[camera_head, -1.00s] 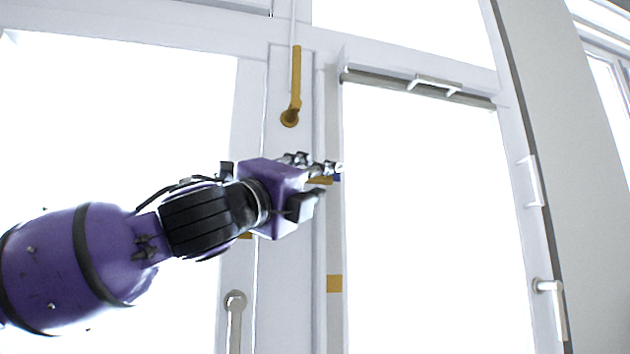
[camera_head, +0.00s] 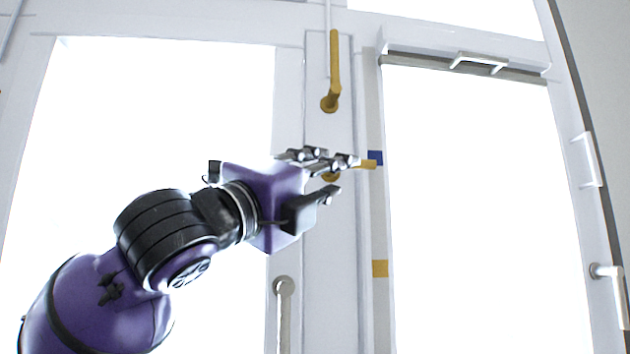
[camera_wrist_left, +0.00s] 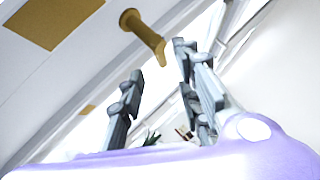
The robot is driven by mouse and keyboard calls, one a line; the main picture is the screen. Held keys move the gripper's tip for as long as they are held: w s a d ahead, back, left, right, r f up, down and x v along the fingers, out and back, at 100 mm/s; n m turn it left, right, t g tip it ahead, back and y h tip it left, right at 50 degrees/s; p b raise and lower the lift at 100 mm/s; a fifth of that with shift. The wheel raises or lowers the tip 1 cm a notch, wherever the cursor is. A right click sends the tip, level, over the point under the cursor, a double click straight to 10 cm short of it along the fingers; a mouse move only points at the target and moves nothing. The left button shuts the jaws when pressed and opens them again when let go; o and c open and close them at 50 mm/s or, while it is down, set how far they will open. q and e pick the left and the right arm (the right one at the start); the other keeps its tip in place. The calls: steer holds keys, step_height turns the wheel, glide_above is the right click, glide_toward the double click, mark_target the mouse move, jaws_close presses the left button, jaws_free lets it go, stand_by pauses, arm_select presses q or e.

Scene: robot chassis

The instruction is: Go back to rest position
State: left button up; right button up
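My left gripper (camera_head: 345,178) is in front of the white window frame post (camera_head: 318,260) in the head view. Its fingers are spread apart with nothing between them. They also show in the left wrist view (camera_wrist_left: 160,85). A gold handle (camera_head: 369,164) shows partly behind the fingers in the head view; the rest of it is hidden. In the left wrist view a gold handle (camera_wrist_left: 143,35) shows beyond the open fingers. I cannot tell whether the fingers touch anything. My right gripper is in neither view.
An upper gold handle (camera_head: 333,70) is on the post above my gripper. A silver handle (camera_head: 284,300) is below, and another (camera_head: 607,271) is at the right.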

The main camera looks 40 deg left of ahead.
arm_select(q)
steer(key=shift+v, duration=1.35)
steer(key=shift+f, duration=0.15)
